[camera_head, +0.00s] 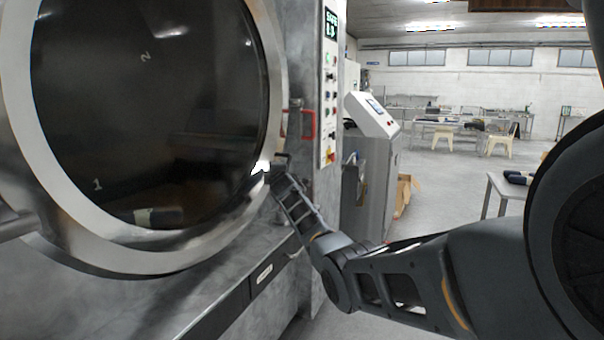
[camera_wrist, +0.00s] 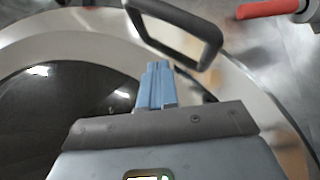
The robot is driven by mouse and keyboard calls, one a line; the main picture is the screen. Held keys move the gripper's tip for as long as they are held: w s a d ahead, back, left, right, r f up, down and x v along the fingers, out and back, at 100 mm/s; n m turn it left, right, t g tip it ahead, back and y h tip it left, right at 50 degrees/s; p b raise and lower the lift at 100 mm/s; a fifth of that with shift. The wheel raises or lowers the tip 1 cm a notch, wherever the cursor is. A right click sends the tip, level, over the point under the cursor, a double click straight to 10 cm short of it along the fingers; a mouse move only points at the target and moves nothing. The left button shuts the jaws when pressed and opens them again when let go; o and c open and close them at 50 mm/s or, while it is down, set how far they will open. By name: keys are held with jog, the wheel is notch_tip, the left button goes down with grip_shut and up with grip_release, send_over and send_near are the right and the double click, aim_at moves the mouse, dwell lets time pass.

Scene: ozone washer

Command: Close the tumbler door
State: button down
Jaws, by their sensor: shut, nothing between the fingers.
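The tumbler door (camera_head: 215,240) is a round metal ring around dark glass and fills the left of the head view. It lies near the front of the washer; I cannot tell whether it is fully flush. Its ring and glass also show in the wrist view (camera_wrist: 75,28). A dark loop handle (camera_wrist: 207,50) is at the door's rim, just beyond my fingertips. My gripper (camera_head: 263,168) is at the lower right of the ring. Its blue fingers (camera_wrist: 157,82) are together and empty, in front of the door's rim; contact is unclear.
A red handle (camera_head: 309,124) is on the washer's front, right of the door, and shows in the wrist view (camera_wrist: 268,9). A white console (camera_head: 372,116) stands to the right. Open floor (camera_head: 440,190) and tables lie behind.

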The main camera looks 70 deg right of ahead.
jog(key=s+a+p, duration=0.1)
jog(key=s, duration=0.7)
jog(key=shift+s+a, duration=0.3)
jog(key=shift+s, duration=0.1)
jog(key=shift+f, duration=0.15)
